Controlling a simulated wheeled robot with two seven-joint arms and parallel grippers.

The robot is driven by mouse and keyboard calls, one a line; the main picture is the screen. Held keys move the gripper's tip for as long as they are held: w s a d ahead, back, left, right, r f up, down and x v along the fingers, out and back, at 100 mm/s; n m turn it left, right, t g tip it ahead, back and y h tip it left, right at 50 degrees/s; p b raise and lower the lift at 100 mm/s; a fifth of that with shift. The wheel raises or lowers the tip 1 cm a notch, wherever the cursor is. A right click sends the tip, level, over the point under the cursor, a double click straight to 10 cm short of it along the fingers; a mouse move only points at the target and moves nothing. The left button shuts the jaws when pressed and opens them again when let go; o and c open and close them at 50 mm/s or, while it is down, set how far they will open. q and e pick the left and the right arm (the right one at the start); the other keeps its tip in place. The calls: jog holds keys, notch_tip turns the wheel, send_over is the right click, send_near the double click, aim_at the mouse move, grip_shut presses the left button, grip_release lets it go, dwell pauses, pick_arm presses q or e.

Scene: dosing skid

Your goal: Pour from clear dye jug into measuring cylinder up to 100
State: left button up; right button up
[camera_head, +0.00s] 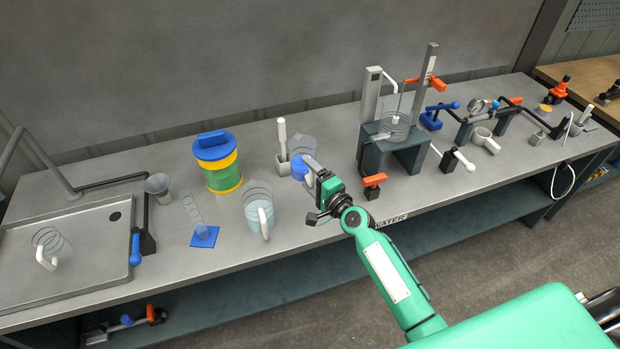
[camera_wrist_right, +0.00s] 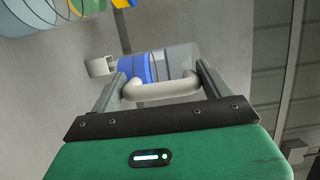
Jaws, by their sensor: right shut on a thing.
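A clear jug with deep blue liquid (camera_head: 300,172) stands upright near the middle of the bench, its white handle toward me. My right gripper (camera_head: 317,180) is shut on that handle; in the wrist view the fingers of the right gripper (camera_wrist_right: 160,80) are on both sides of the handle (camera_wrist_right: 160,90). I cannot tell whether the jug touches the bench. Another clear jug, with pale liquid (camera_head: 259,216), stands to its left. The clear measuring cylinder (camera_head: 193,208) stands upright on a blue base (camera_head: 204,237) further left and looks empty. My left gripper is out of view.
A blue-lidded yellow and green container (camera_head: 220,165) stands behind the pale jug. A grey holder with a white rod (camera_head: 282,150) is close beside the blue jug. A sink tray (camera_head: 90,265) with an empty jug (camera_head: 50,247) is at left. A stand with a coil (camera_head: 395,130) is right.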

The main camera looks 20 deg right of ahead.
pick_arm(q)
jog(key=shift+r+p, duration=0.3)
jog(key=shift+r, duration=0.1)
pick_arm(e)
jog(key=shift+r, duration=1)
pick_arm(q)
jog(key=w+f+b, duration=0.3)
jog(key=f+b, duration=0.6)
jog(key=b, duration=0.1)
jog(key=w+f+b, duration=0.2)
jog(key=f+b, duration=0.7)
jog(key=b, duration=0.1)
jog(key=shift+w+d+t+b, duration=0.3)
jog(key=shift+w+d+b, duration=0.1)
pick_arm(e)
jog(key=a+r+n+g+y, duration=0.3)
jog(key=a+n+g+y, duration=0.9)
jog(key=a, duration=1)
jog(key=shift+a+g, duration=0.3)
jog(key=shift+g, duration=0.6)
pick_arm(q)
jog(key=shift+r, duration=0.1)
pick_arm(e)
jog(key=shift+s+f, duration=0.1)
